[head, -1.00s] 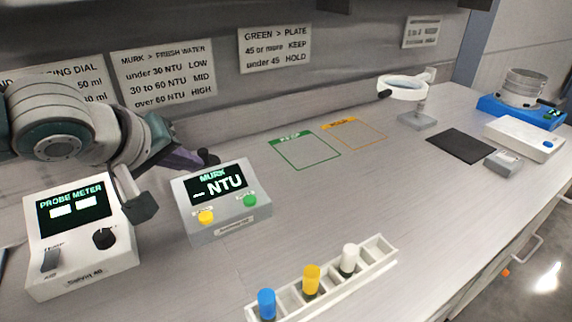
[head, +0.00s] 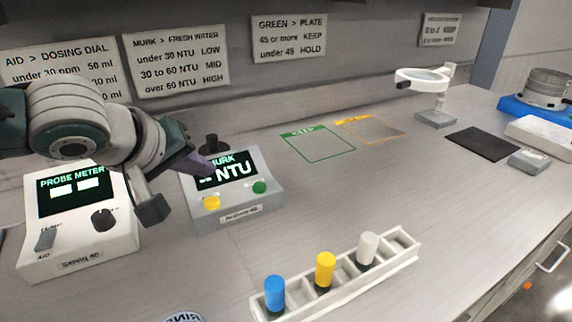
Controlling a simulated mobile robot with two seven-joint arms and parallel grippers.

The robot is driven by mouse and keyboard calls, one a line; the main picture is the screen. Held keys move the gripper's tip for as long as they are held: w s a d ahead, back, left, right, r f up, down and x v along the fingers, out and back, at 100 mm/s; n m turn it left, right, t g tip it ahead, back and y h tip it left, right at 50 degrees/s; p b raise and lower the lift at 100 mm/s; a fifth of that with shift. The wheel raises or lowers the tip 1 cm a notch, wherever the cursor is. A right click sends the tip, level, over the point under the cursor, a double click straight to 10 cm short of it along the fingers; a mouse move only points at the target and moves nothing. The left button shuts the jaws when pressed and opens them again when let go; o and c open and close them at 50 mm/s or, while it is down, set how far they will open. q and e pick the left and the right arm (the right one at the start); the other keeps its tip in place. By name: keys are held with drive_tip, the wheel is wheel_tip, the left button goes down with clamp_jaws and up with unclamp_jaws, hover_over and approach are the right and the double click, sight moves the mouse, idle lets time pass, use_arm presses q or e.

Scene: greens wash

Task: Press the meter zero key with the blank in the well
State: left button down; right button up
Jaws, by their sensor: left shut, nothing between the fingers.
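The murk meter (head: 238,211) is a grey box with a lit screen showing "NTU". On its sloped front are a yellow key (head: 211,202) and a green key (head: 259,187); their small labels are unreadable. A black, cap-like piece (head: 211,144) stands upright at the meter's back; I cannot tell whether it is the blank in the well. My left gripper (head: 205,169) is shut and empty, its purple fingers in front of the screen's left part, above and behind the yellow key. I cannot tell whether it touches the meter. My right gripper is not in view.
The probe meter (head: 118,238) stands left of the murk meter. A white rack (head: 405,254) holds blue-, yellow- and white-capped vials in front. Green (head: 320,156) and orange (head: 372,138) outlined areas are empty.

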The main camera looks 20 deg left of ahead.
sight(209, 210)
use_arm(q)
wheel_tip(209, 210, down, 3)
drive_tip(key=shift+f+b, duration=0.2)
drive_tip(key=shift+b, duration=0.7)
drive_tip(key=shift+f, duration=0.15)
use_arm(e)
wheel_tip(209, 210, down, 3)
use_arm(q)
drive_tip(key=shift+f, duration=0.15)
idle(0.9)
drive_tip(key=shift+f, duration=0.25)
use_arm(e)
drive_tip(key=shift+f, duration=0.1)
use_arm(q)
drive_tip(key=shift+f+b, duration=0.4)
drive_tip(key=shift+f, duration=0.1)
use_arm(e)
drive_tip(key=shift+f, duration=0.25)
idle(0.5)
use_arm(q)
drive_tip(key=shift+r+p, duration=0.9)
drive_tip(key=shift+p, duration=0.25)
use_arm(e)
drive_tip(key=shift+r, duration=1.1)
